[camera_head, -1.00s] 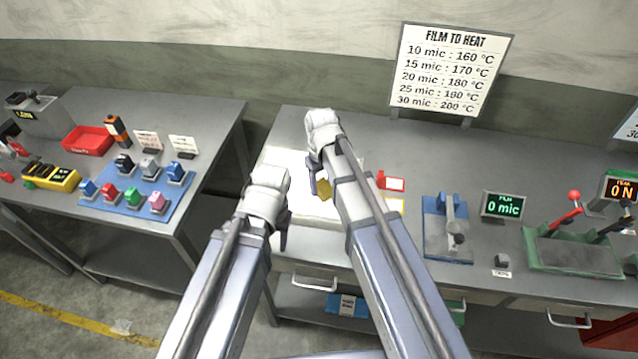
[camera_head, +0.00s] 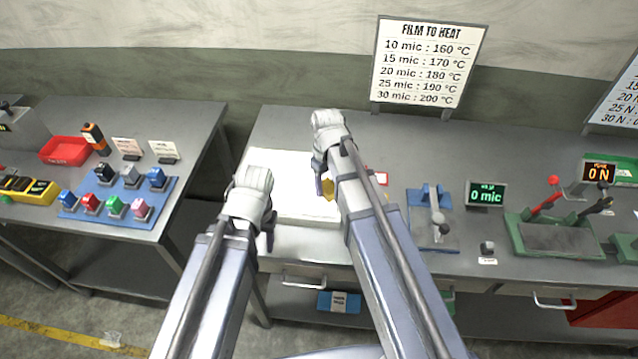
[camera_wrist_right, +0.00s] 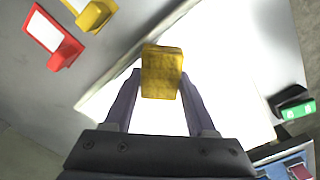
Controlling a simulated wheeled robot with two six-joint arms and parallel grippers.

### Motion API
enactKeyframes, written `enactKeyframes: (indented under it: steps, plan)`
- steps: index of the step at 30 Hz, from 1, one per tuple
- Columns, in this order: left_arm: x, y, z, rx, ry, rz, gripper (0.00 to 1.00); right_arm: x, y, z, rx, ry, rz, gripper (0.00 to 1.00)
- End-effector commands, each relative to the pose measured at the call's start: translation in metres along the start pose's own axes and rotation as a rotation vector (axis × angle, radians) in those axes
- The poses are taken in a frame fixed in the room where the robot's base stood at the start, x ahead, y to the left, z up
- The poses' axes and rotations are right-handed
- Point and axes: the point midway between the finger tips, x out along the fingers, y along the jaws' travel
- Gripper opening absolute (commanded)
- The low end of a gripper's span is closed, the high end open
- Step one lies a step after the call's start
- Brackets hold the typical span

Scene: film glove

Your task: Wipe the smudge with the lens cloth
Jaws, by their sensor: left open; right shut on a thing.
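My right gripper (camera_head: 323,187) is shut on a yellow block-like thing (camera_head: 328,190), which I take to be the lens cloth. The right wrist view shows the cloth (camera_wrist_right: 162,72) pinched between both fingertips. It is over the bright white panel (camera_head: 288,205) on the middle bench; whether it touches the panel I cannot tell. In the right wrist view the panel (camera_wrist_right: 225,70) is washed out by light. I cannot make out any smudge. My left gripper (camera_head: 268,232) is open and empty near the panel's front left edge. My right arm hides part of the panel's right side.
Right of the panel are a red-framed card (camera_head: 377,178), a blue-and-grey device (camera_head: 432,225), a "0 mic" display (camera_head: 485,194) and a green press (camera_head: 555,235). A side table at left carries a blue mat (camera_head: 125,212) with several coloured blocks and a red tray (camera_head: 65,150).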

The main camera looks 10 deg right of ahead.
Motion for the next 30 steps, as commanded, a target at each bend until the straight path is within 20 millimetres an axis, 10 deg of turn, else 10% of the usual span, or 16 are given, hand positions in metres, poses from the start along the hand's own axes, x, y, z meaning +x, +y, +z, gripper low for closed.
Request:
enactKeyframes:
  steps: [30]
  plan:
    - [0.0, 0.0, 0.0, 0.0, 0.0, 0.0, 0.5, -0.001, -0.027, -0.016, -0.003, 0.002, -0.005, 0.12]
